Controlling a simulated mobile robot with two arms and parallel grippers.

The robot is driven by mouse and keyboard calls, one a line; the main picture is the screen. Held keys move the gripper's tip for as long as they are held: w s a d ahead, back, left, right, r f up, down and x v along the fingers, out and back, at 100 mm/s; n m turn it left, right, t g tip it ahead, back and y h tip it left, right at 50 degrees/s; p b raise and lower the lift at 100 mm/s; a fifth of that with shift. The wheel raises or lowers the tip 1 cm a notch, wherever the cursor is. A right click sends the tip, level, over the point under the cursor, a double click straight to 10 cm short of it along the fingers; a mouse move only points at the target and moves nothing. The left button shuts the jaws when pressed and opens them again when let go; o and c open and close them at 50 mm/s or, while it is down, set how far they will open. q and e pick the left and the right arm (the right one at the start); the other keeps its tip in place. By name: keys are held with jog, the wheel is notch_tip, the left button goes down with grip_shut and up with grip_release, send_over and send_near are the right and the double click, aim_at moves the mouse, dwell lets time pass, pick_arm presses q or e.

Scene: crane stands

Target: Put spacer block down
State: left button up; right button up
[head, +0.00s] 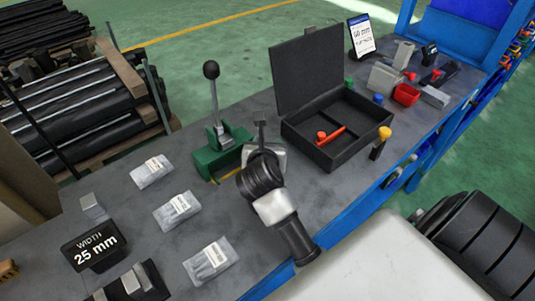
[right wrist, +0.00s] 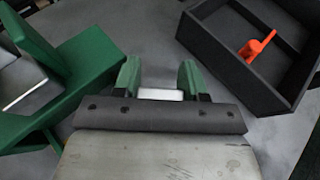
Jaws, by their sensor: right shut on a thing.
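My right gripper (right wrist: 158,80) is shut on a pale block, which I take to be the spacer block (right wrist: 160,94). The block shows as a small white piece between the two green fingers. In the head view my right gripper (head: 263,155) is over the bench between the green lever press (head: 222,153) and the open black case (head: 330,150). My wrist hides the fingertips and the block there. I cannot tell whether the block touches the bench. My left gripper is not in view.
The case holds a red tool (head: 330,136). A black "WIDTH 25 mm" sign (head: 95,250) stands front left, with a grey block (head: 92,206) behind it. Several labelled bags, including one (head: 210,261), lie left of my arm. Small containers and a red cup (head: 406,95) crowd the far right.

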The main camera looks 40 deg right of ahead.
jog(key=shift+s+f, duration=0.1)
jog(key=shift+f, duration=1.65)
jog(key=shift+f, duration=0.1)
jog(key=o, duration=0.7)
jog(key=shift+c, duration=0.2)
